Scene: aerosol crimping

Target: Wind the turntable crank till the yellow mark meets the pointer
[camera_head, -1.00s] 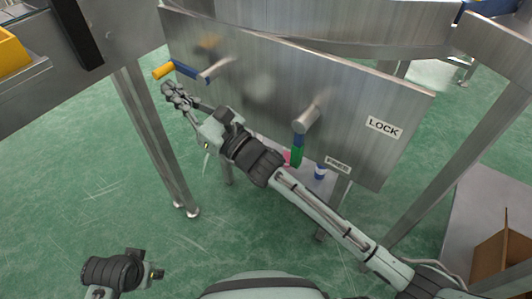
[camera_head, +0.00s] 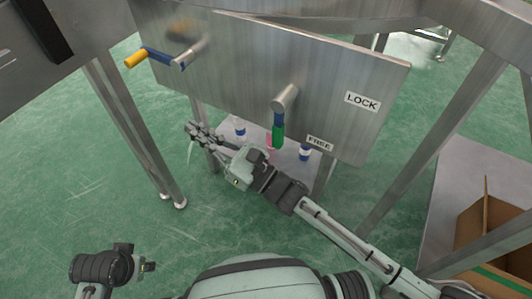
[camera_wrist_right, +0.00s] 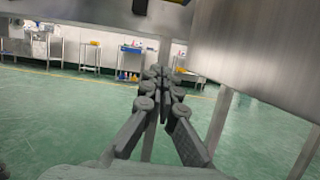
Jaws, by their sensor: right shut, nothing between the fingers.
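The crank shows in the head view at the upper left of a steel panel (camera_head: 330,85). It has a blue arm (camera_head: 163,58) on a steel shaft (camera_head: 190,52) and a yellow handle (camera_head: 136,59) pointing left. My right gripper (camera_head: 190,127) is shut and empty, below and right of the yellow handle, apart from it, near the panel's lower edge. Its closed fingers also show in the right wrist view (camera_wrist_right: 163,74). A green lever (camera_head: 278,130) hangs down from a second steel shaft, left of the FREE label (camera_head: 320,143). I cannot see the turntable's yellow mark or pointer.
A LOCK label (camera_head: 362,101) sits above FREE. Blue-and-white items (camera_head: 304,153) stand on a low shelf behind the panel. Table legs (camera_head: 140,135) flank the panel. A cardboard box (camera_head: 490,235) is at the lower right. Green floor is open at left.

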